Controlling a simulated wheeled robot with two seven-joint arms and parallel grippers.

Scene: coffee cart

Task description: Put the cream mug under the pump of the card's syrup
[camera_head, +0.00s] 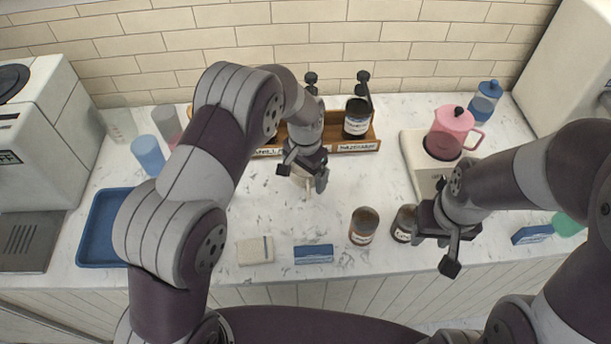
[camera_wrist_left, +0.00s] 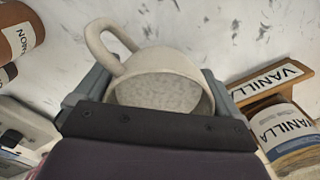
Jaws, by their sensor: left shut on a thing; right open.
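The cream mug (camera_wrist_left: 160,88) is between the fingers of my left gripper (camera_head: 303,176), its handle toward the upper left in the left wrist view. In the head view my gripper mostly hides it, in front of the wooden syrup rack (camera_head: 328,148). A hazelnut bottle (camera_head: 356,118) with a dark pump stands at the rack's right. A vanilla bottle (camera_wrist_left: 283,130) and its rack label (camera_wrist_left: 268,84) are right of the mug in the left wrist view. My right gripper (camera_head: 440,238) is open and empty near the counter's front edge. I cannot make out a syrup card.
Two dark jars (camera_head: 364,225) (camera_head: 404,223) stand by my right gripper. A blue box (camera_head: 313,253) and a pale cloth-like item (camera_head: 255,250) lie at the front. A blue tray (camera_head: 97,232) is at left, a pink pitcher (camera_head: 452,128) at right. Counter before the rack is mostly clear.

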